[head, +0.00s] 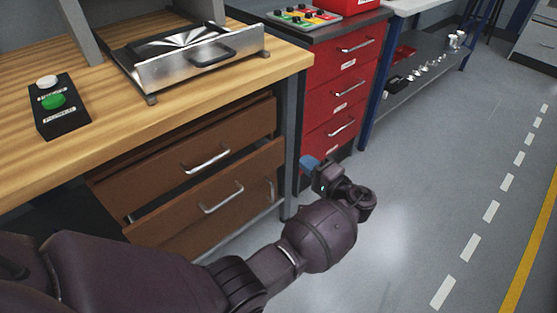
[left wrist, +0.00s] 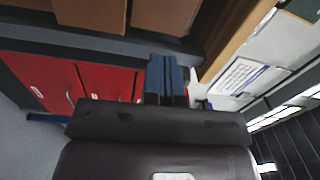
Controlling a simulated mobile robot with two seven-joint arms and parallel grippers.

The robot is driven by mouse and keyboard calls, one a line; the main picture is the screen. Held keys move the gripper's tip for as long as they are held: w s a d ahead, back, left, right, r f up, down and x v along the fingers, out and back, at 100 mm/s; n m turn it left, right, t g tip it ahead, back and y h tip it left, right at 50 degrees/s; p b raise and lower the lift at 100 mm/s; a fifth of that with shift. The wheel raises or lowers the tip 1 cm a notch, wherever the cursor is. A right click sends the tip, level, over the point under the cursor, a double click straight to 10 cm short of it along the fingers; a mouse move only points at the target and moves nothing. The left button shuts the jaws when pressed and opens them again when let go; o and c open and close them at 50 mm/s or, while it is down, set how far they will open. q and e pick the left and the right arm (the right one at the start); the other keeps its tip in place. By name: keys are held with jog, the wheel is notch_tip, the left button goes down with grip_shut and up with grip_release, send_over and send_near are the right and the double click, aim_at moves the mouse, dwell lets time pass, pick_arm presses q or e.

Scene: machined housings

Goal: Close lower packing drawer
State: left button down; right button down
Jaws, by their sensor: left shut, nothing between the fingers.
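The lower packing drawer (head: 245,182) is a brown front with a silver handle (head: 222,198), under the wooden workbench in the head view. A dark gap shows along its top edge and it stands out a little. The brown upper drawer (head: 150,185) above it, with its own handle (head: 207,161), also has a dark gap over it. My left gripper (head: 310,164) is to the right of the drawers, past the grey bench leg, apart from both handles. Its blue fingers (left wrist: 167,78) are together and empty in the left wrist view. My right gripper is not in view.
The grey bench leg (head: 291,140) stands between the drawers and my left gripper. A red drawer cabinet (head: 338,85) is just behind the gripper. A button box (head: 58,105) and metal tray (head: 190,62) are on the bench (head: 110,120). The floor to the right is clear.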

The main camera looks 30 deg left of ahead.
pick_arm(q)
notch_tip(320, 180, down, 6)
jog(key=s+f+b, duration=0.1)
jog(key=s, duration=0.1)
jog(key=b, duration=0.2)
send_near(265, 152)
jog(key=shift+m, duration=0.3)
jog(key=x, duration=0.6)
jog(key=shift+a, duration=0.1)
jog(key=shift+w+a+r, duration=0.1)
jog(key=shift+w+a, duration=0.25)
jog(key=shift+a, duration=0.2)
jog(key=shift+a, duration=0.1)
